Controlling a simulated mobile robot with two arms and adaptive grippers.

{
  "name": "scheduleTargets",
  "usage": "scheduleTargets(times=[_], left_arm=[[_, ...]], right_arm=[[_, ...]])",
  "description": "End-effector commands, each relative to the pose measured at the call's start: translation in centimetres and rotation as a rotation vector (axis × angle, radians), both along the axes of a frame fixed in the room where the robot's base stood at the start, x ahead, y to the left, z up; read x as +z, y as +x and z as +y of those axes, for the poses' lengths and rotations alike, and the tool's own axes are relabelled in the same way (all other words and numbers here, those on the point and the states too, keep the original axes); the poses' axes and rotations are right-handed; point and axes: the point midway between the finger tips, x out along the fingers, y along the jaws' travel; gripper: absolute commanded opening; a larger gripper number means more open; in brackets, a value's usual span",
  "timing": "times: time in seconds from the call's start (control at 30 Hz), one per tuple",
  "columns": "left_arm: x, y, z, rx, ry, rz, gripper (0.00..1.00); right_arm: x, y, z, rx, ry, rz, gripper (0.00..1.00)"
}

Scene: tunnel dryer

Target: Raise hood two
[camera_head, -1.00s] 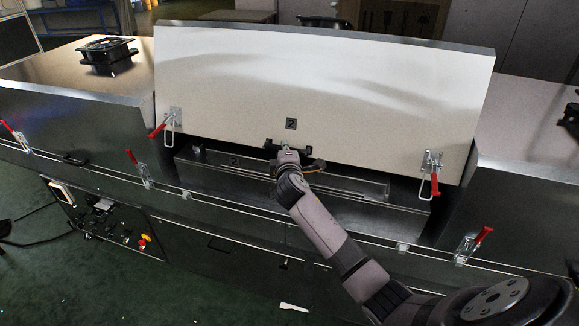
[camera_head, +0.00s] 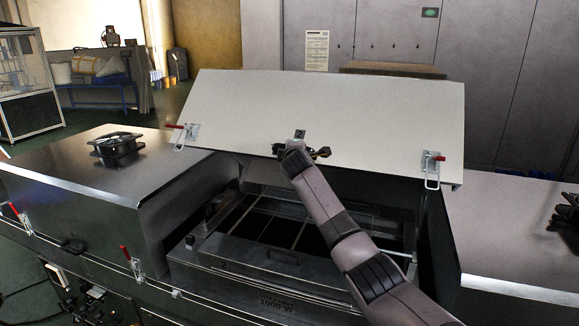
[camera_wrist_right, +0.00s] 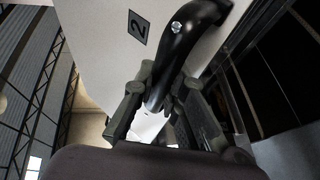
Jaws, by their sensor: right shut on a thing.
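Hood two (camera_head: 320,115) is a wide white panel, tilted up and open above the dryer body in the head view. Its black number 2 label shows in the right wrist view (camera_wrist_right: 138,27). My right gripper (camera_head: 305,153) is at the middle of the hood's lower front edge. In the right wrist view my right gripper (camera_wrist_right: 165,105) is shut around the black handle (camera_wrist_right: 185,45) of the hood. Red-handled latches hang at the hood's left (camera_head: 187,134) and right (camera_head: 433,168) corners. My left gripper is not in view.
Under the hood is an open bay with a metal heater box (camera_head: 270,265) marked 1000 W. A closed hood with a black fan (camera_head: 117,146) stands at left, another closed hood (camera_head: 525,230) at right. A grey wall (camera_head: 400,35) stands behind.

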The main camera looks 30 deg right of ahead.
Motion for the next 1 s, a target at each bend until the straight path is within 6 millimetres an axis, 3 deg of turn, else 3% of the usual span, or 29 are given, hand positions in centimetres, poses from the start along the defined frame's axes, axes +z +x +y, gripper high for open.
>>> scheduleTargets(times=[0.6,0.63,0.93,1.0], left_arm=[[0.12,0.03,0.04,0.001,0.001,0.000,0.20],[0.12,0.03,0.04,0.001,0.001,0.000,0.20],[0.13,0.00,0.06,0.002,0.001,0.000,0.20],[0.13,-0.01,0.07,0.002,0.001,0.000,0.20]], right_arm=[[0.68,0.57,-0.65,-0.001,0.004,0.009,0.00],[0.67,0.57,-0.65,-0.001,0.004,0.009,0.13],[0.77,0.58,-0.63,0.000,0.003,0.008,0.33],[0.77,0.58,-0.62,0.000,0.003,0.008,0.33]])
